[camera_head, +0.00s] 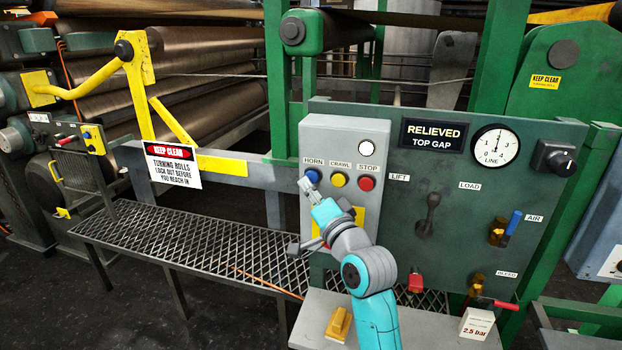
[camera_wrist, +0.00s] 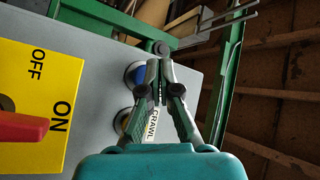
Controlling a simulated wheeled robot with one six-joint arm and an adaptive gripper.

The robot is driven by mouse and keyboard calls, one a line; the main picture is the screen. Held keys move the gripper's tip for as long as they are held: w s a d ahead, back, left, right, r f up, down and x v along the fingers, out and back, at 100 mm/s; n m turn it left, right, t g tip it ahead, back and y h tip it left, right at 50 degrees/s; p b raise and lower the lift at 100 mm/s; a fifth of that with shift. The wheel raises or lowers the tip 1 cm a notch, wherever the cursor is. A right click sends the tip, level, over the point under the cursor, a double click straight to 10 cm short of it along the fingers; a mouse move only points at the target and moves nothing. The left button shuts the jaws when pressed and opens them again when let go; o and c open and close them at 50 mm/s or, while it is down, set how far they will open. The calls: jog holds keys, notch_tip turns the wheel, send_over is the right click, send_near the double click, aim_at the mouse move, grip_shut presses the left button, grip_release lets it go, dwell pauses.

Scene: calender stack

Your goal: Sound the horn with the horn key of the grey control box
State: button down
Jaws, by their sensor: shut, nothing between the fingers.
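The grey control box (camera_head: 340,135) is fixed to the left of the green panel. Its blue horn key (camera_head: 313,175) sits under the HORN label, left of the yellow crawl key (camera_head: 339,180) and the red stop key (camera_head: 367,184). My gripper (camera_head: 305,184) is shut and empty, its tips in front of the lower left of the horn key. In the wrist view my gripper (camera_wrist: 158,60) has its closed tips beside the blue horn key (camera_wrist: 136,74), partly covering it. The yellow crawl key (camera_wrist: 122,121) is below it there. I cannot tell whether the tips touch the horn key.
A yellow OFF/ON plate (camera_wrist: 35,95) with a red handle (camera_wrist: 20,128) is on the box near the wrist. The green panel (camera_head: 400,170) carries levers and a gauge (camera_head: 496,146). A KEEP CLEAR sign (camera_head: 172,164) hangs left, above a mesh walkway (camera_head: 190,240).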

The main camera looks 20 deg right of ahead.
jog(key=shift+w+d, duration=0.1)
jog(key=shift+w, duration=0.05)
dwell(0.5)
jog(key=shift+w+d, duration=0.15)
jog(key=shift+w, duration=0.05)
jog(key=shift+w+d, duration=0.35)
jog(key=shift+w, duration=0.05)
dwell(1.0)
jog(key=shift+a, duration=0.1)
dwell(0.3)
jog(key=shift+s+a, duration=0.5)
jog(key=shift+s, duration=0.25)
jog(key=shift+s+a, duration=0.75)
jog(key=shift+s, duration=0.3)
jog(key=shift+s+a, duration=0.7)
jog(key=shift+s, duration=0.3)
